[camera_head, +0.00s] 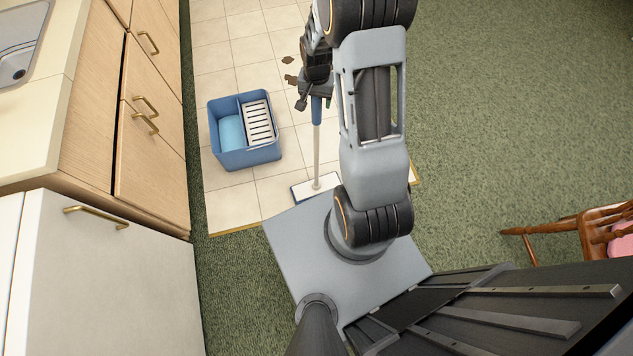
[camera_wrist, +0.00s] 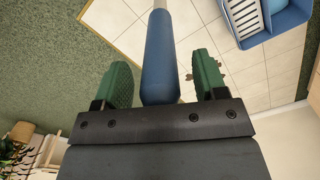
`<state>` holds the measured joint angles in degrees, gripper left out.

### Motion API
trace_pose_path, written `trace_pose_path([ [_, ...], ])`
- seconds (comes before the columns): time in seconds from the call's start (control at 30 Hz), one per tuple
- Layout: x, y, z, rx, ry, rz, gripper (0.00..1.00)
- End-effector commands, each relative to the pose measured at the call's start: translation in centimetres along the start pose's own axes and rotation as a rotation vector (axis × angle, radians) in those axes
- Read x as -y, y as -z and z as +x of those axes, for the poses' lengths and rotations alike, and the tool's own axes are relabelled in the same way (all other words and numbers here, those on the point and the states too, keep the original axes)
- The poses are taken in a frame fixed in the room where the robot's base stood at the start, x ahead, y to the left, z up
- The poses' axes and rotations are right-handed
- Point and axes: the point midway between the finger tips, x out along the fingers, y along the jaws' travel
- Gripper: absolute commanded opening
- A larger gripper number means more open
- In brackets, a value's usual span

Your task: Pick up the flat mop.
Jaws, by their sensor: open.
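The flat mop stands upright on the tiles, with a pale pole (camera_head: 317,150), a blue grip (camera_head: 316,110) and a flat white head (camera_head: 314,188) beside my base. My gripper (camera_head: 313,98) is at the top of the mop. In the wrist view my gripper (camera_wrist: 163,80) is open, its two green fingers on either side of the mop's blue grip (camera_wrist: 159,60). A gap shows between the grip and each finger. The grip's end lies close to the gripper's palm. My arm hides part of the scene around the mop.
A blue bucket (camera_head: 248,155) with a white slatted wringer stands on the tiles left of the mop. Brown stains (camera_head: 291,80) lie on the tiles. Wooden cabinets (camera_head: 150,165) line the left. A wooden chair (camera_head: 585,228) stands right. Green carpet is clear at upper right.

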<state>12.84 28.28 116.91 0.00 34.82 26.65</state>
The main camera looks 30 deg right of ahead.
Motion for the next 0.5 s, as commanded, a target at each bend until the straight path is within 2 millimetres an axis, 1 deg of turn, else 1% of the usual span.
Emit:
trace_pose_path([
  [0.07, 0.00, 0.00, -0.02, 0.000, 0.000, 0.000, 0.63],
  [0.5, 0.01, 0.01, -0.04, 0.000, 0.000, 0.000, 0.21],
])
